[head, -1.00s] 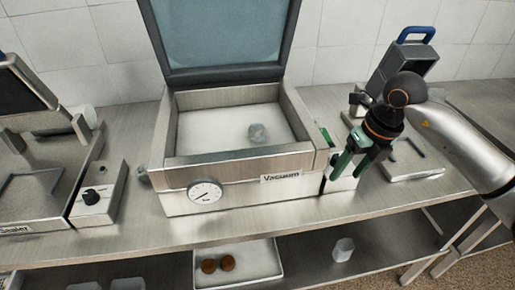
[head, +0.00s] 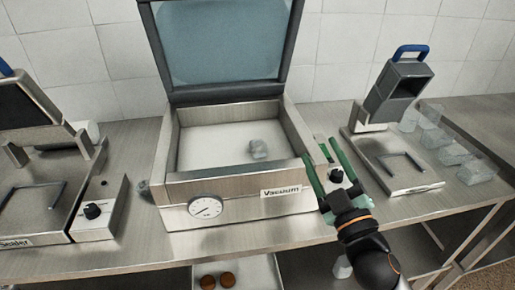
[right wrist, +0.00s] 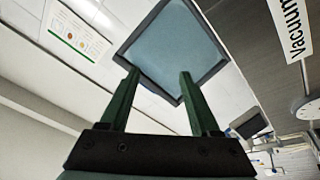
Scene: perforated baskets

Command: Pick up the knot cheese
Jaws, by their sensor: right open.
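My left gripper is not in view.
The lid (head: 225,50) stands open behind the chamber. A sealer (head: 35,200) stands left, and another device with a blue handle (head: 400,85) right. Clear containers (head: 478,170) stand at the far right. A lower-shelf tray (head: 262,272) holds brown round items (head: 228,279).

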